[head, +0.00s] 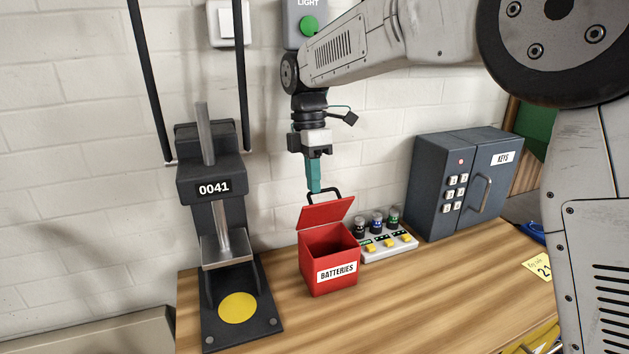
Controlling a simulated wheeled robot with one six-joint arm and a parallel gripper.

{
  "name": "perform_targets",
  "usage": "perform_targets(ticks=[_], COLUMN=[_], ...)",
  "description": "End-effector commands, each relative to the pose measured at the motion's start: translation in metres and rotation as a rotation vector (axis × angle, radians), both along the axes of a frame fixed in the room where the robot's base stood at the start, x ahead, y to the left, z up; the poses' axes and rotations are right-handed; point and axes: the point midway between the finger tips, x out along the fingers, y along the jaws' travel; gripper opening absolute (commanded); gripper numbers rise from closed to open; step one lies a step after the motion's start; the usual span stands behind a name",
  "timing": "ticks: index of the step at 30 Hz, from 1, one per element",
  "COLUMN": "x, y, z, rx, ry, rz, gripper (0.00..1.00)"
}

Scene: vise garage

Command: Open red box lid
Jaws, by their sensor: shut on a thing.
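The red box (316,274) labelled BATTERIES stands upright on the wooden bench in the head view. Its red lid (325,212) is tilted up and back, and the dark inside of the box shows below it. A black handle (335,193) is on the lid's upper edge. My gripper (314,188) points down from above with its teal fingers at the handle. It is shut on the handle. The exact contact between fingers and handle is small in this view.
A black press marked 0041 (212,189) stands left of the box. A white panel (398,247) with yellow switches sits just right of it. A dark KEYS safe (440,178) stands further right. The bench (300,325) in front is clear.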

Motion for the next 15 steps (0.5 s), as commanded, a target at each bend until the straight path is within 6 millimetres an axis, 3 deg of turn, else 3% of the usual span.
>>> perform_targets(ticks=[1, 11, 12, 14, 15], x=[-0.0006, -0.0003, -0.0003, -0.0003, -0.0003], y=[-0.0001, -0.0002, -0.0003, -0.0003, -0.0002], z=[-0.0147, -0.0147, -0.0147, -0.0147, -0.0148], rx=[-0.010, -0.010, -0.011, -0.011, -0.010], ry=[0.017, 0.017, 0.018, 0.018, 0.019], rz=[0.002, 0.001, 0.001, 0.001, 0.000], gripper=[0.00, 0.00, 0.13, 0.30, 0.30])
